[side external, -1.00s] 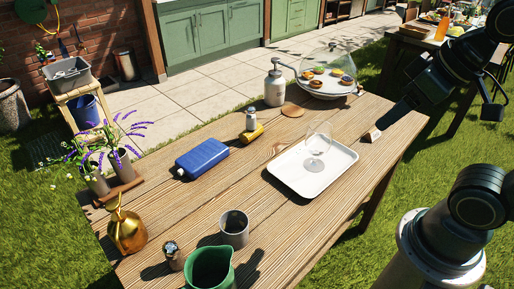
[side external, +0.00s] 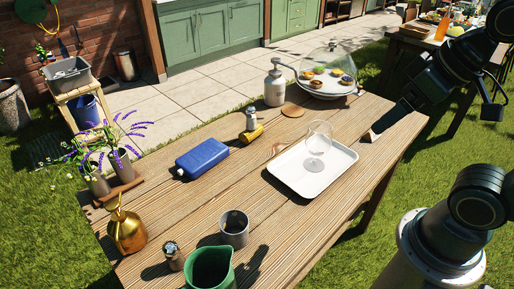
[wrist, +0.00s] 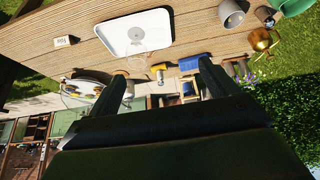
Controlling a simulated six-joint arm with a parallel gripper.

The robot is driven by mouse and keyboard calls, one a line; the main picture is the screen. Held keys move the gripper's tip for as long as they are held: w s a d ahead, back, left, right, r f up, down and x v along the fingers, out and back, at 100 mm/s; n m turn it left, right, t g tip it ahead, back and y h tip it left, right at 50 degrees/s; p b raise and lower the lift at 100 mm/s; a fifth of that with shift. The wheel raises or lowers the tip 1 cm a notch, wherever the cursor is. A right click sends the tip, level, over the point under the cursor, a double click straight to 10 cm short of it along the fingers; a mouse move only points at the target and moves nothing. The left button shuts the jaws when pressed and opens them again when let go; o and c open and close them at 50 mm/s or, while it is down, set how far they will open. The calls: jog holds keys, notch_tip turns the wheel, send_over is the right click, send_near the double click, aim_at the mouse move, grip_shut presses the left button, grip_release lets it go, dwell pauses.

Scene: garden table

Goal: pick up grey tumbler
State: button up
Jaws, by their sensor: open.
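The grey tumbler (side external: 234,229) stands upright on the wooden table near its front, just behind the green jug (side external: 210,268). It also shows at the top right of the wrist view (wrist: 231,16). My gripper (side external: 378,133) is over the right end of the table, far from the tumbler, with the white tray between them. In the wrist view my gripper (wrist: 163,68) has its two fingers wide apart with nothing held between them.
The white tray (side external: 283,177) carries a clear stemmed glass (side external: 318,145). A grey pump bottle (side external: 274,87) and glass dome (side external: 328,62) stand at the far end.

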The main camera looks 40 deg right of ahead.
jog(key=shift+w, duration=0.1)
jog(key=n+g+y, duration=0.5)
jog(key=n, duration=1.1)
send_over(240, 213)
jog(key=s+d, duration=0.2)
notch_tip(240, 213, down, 18)
jog(key=shift+w+r, duration=0.15)
jog(key=shift+r, duration=0.1)
jog(key=shift+d, duration=0.1)
jog(key=shift+d+x, duration=0.2)
jog(key=shift+x, duration=4.05)
jog(key=shift+f+h, duration=0.15)
jog(key=shift+h, duration=0.15)
